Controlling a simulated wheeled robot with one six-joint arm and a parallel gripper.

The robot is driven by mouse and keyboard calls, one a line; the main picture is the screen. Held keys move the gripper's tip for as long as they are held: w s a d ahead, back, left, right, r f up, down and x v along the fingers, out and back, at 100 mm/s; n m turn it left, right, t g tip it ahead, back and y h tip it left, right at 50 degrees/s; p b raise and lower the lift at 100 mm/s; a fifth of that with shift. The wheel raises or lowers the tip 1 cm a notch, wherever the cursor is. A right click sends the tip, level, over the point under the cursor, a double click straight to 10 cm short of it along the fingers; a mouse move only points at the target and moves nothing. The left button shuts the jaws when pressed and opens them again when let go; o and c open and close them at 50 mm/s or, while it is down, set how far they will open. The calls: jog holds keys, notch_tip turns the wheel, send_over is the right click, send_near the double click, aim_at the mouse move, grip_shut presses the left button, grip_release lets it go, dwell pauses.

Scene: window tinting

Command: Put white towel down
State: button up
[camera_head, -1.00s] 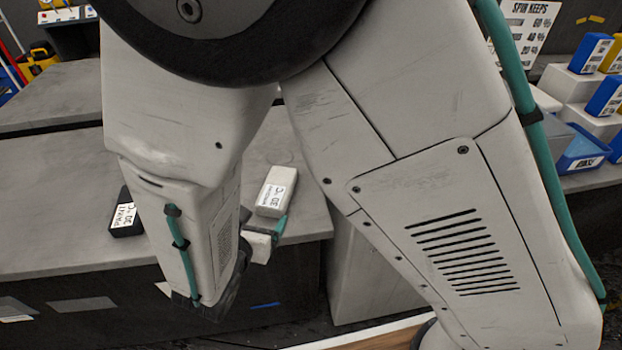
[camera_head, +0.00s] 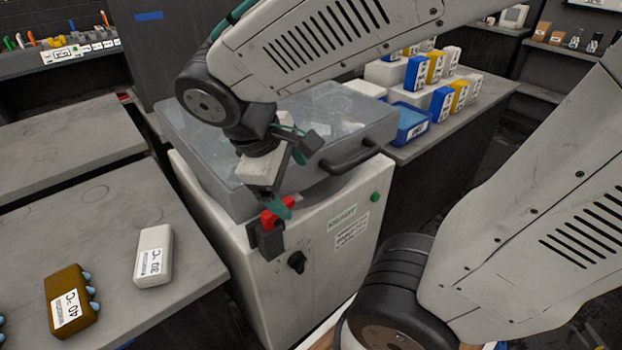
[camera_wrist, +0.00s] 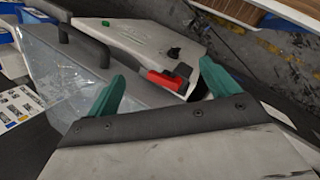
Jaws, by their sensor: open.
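A white block-shaped towel (camera_head: 154,256) with a printed label lies on the grey table in the head view, apart from my gripper. My gripper (camera_head: 292,178) is above the front edge of the white machine, right of the table. In the wrist view my gripper (camera_wrist: 162,88) is open, its green fingertips wide apart with nothing held between them. A red latch (camera_wrist: 166,80) on the machine's front appears between and beyond the fingertips. The towel is not visible in the wrist view.
A brown block (camera_head: 72,300) with blue knobs lies on the table (camera_head: 110,225) left of the towel. The white machine (camera_head: 325,275) has a clear lid (camera_head: 330,110) with a dark handle (camera_head: 350,155). Blue and yellow blocks stand on the shelf behind, near a blue bin (camera_head: 410,122).

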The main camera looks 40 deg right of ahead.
jog(key=s+r+m+t+y, duration=0.1)
jog(key=s+r+m+y, duration=0.2)
jog(key=s+m, duration=0.3)
jog(key=shift+s+a+r+t+y, duration=0.15)
jog(key=shift+a+r+t+y, duration=0.15)
jog(key=shift+y, duration=0.6)
jog(key=shift+d, duration=0.15)
